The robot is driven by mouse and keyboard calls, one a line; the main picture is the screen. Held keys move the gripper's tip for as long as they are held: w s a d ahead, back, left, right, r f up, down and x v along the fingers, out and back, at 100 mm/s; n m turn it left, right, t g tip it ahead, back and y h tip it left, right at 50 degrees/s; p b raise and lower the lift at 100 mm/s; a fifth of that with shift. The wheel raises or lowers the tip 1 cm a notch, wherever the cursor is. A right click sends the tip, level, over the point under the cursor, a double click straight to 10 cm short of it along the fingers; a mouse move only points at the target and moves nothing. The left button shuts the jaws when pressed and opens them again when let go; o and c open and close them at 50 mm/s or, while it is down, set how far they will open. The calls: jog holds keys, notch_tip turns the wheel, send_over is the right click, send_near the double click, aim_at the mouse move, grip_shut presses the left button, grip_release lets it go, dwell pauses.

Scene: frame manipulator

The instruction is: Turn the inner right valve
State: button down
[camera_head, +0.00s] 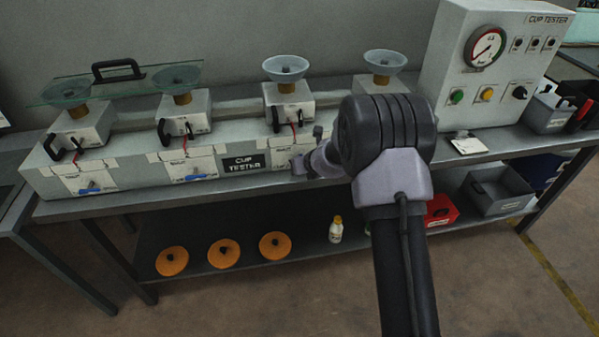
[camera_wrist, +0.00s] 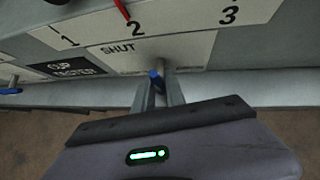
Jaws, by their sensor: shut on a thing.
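The inner right valve has a blue handle (camera_wrist: 155,77) on a short grey stem under a white panel (camera_wrist: 180,50) marked "SHUT" in the wrist view. My gripper (camera_wrist: 164,88) has its two fingers on either side of this handle and is shut on it. The fingers hide part of the handle. In the head view my gripper (camera_head: 299,167) is at the front of the third station, just right of the black "CUP TESTER" sign (camera_head: 246,163). My arm hides part of that station's panel there.
Two other blue valve handles (camera_head: 90,189) (camera_head: 194,177) show on the left stations. Glass cups (camera_head: 285,67) stand on the station blocks. A gauge box (camera_head: 487,60) is at the right. Orange discs (camera_head: 224,253) and a small bottle (camera_head: 336,230) are on the lower shelf.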

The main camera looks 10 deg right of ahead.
jog(key=shift+h+b, duration=0.4)
jog(key=shift+b, duration=0.1)
jog(key=c, duration=1.4)
grip_release()
jog(key=p+v, duration=0.3)
jog(key=v, duration=1.4)
jog(key=shift+s+r, duration=0.15)
